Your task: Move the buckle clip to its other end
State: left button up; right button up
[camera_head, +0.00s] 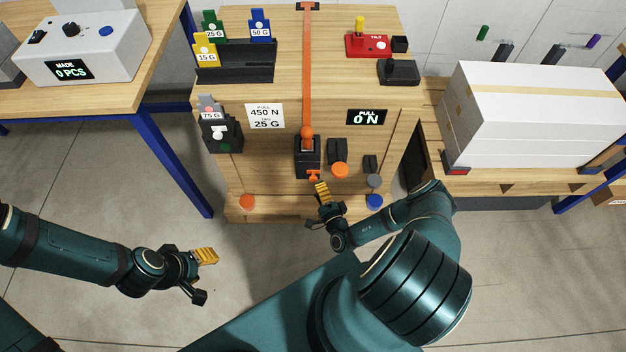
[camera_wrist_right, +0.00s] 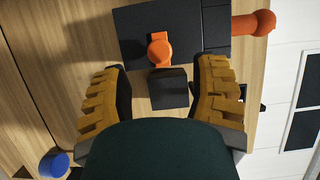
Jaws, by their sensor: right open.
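The black buckle (camera_head: 307,160) is on the front of the wooden stand, at the lower end of an orange strap, with an orange ball lever at its top. A small orange clip (camera_head: 313,175) shows at its lower end. In the right wrist view, an orange piece with a round part and a tab, apparently this clip (camera_wrist_right: 160,48), lies on the dark body, beyond my fingertips. My right gripper (camera_head: 315,207) is open and empty just below the buckle; its yellow pads (camera_wrist_right: 162,78) stand apart. My left gripper (camera_head: 205,277) is open and empty at lower left, away from the stand.
Beside the buckle are black blocks (camera_head: 337,150), an orange knob (camera_head: 340,170) and a blue knob (camera_head: 374,201). The pull display (camera_head: 367,117) reads 0 N. White boxes (camera_head: 535,110) stand at right, a table (camera_head: 130,95) at left. Floor around my left gripper is clear.

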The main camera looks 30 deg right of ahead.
aim_at(314, 181)
jog(key=w, duration=0.3)
jog(key=w+b, duration=0.1)
jog(key=w, duration=0.1)
jog(key=shift+w+d, duration=0.3)
jog(key=shift+d, duration=0.1)
jog(key=shift+o, duration=0.2)
grip_shut()
